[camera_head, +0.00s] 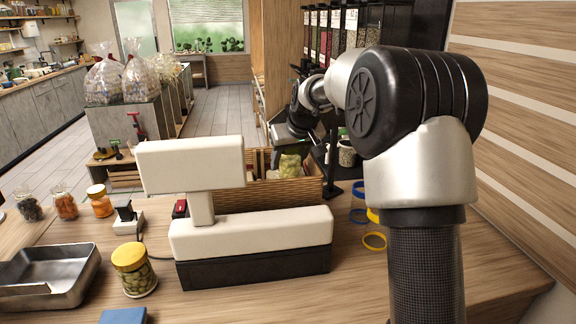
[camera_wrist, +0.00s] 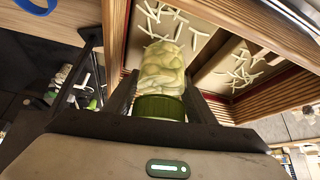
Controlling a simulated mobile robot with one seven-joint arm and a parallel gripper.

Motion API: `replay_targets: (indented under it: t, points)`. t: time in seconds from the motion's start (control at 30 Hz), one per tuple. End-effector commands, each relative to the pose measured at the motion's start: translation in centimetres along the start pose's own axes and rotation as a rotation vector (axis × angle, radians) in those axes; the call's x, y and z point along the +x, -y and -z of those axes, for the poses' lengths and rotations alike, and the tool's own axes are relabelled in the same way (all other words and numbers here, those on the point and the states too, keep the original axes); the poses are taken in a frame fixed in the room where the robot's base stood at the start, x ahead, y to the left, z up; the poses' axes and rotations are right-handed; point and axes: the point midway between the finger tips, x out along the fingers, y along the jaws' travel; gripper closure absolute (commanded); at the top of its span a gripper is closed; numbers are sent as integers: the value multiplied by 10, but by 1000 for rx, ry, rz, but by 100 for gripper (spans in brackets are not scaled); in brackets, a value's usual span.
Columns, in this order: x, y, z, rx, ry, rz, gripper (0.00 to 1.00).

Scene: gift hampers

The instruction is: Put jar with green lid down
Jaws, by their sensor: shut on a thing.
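The jar with the green lid (camera_wrist: 162,82) is between my fingers in the wrist view, its lid nearest my palm and its pale yellow-green contents showing through the glass. My gripper (camera_wrist: 160,105) is shut on it. In the head view the jar (camera_head: 290,167) shows at the wicker hamper (camera_head: 283,194), below my gripper (camera_head: 290,148). The hamper's compartments hold pale paper shreds in the wrist view. The jar is over or in one compartment; whether it touches the bottom I cannot tell.
A white and black counter device (camera_head: 250,232) stands in front of the hamper. A yellow-lidded jar (camera_head: 134,270), a metal tray (camera_head: 52,272) and several small jars stand at the left. Yellow and blue rings (camera_head: 374,240) lie to the right. Dispensers (camera_head: 335,30) stand behind.

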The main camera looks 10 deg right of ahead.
Motion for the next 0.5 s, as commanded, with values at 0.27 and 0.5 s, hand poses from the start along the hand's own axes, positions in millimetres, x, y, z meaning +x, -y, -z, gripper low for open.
replay_targets:
  t: [0.27,0.5]
  points:
    - [10,0,-6,-1,-2,0,83]
    - [13,0,-9,0,0,0,43]
